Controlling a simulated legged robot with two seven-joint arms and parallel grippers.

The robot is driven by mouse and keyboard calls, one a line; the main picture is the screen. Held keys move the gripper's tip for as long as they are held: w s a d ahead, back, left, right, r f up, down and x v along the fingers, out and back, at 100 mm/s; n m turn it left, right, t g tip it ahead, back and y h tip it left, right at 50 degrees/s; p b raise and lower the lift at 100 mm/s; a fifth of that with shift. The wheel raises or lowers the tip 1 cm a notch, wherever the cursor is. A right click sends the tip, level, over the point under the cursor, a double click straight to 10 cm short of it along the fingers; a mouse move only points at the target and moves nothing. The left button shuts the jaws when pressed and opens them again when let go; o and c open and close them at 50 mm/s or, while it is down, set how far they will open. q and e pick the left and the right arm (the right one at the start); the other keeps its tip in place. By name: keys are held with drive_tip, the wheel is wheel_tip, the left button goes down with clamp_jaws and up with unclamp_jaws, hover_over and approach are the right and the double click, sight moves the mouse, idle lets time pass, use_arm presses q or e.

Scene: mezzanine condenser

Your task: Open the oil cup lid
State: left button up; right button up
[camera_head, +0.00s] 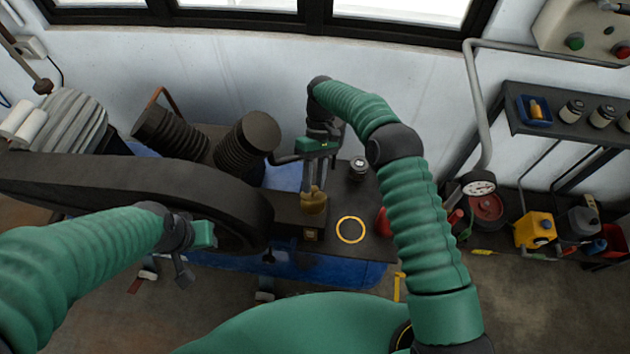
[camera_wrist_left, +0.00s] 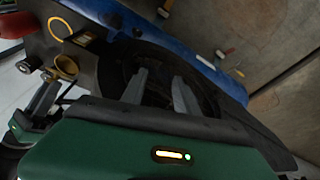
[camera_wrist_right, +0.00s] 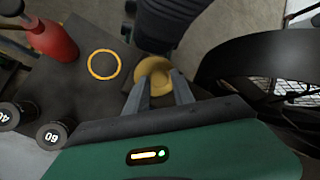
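The brass oil cup (camera_head: 314,203) stands on a dark block at the right end of the machine. My right gripper (camera_head: 316,188) reaches down to its top from behind. In the right wrist view the cup's rounded brass top (camera_wrist_right: 154,62) shows at and between the fingertips (camera_wrist_right: 161,74). The fingers are apart; whether they press on the lid cannot be told. The lid's edge is partly hidden by the fingers. My left gripper (camera_wrist_left: 160,75) is open and empty over the black belt guard; in the head view it is at the lower left (camera_head: 190,262).
A yellow ring mark (camera_head: 351,230) lies on the bare dark tabletop right of the cup. A small weight-like canister (camera_head: 358,167) and a red object (camera_head: 383,222) stand near it. The large black belt guard (camera_head: 120,183) fills the left. A shelf (camera_head: 515,112) is at right.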

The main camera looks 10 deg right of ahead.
drive_tip(key=o, duration=0.3)
drive_tip(key=shift+r, duration=0.35)
wheel_tip(320, 180, up, 3)
drive_tip(key=shift+s+a+f+b, duration=0.1)
drive_tip(key=shift+s+f+b, duration=0.05)
drive_tip(key=shift+b, duration=0.25)
drive_tip(key=s+a+r+b, duration=0.1)
drive_tip(key=s+a, duration=0.1)
drive_tip(key=s, duration=1.3)
drive_tip(key=shift+s+a+r, duration=0.2)
drive_tip(key=shift+s+a, duration=0.05)
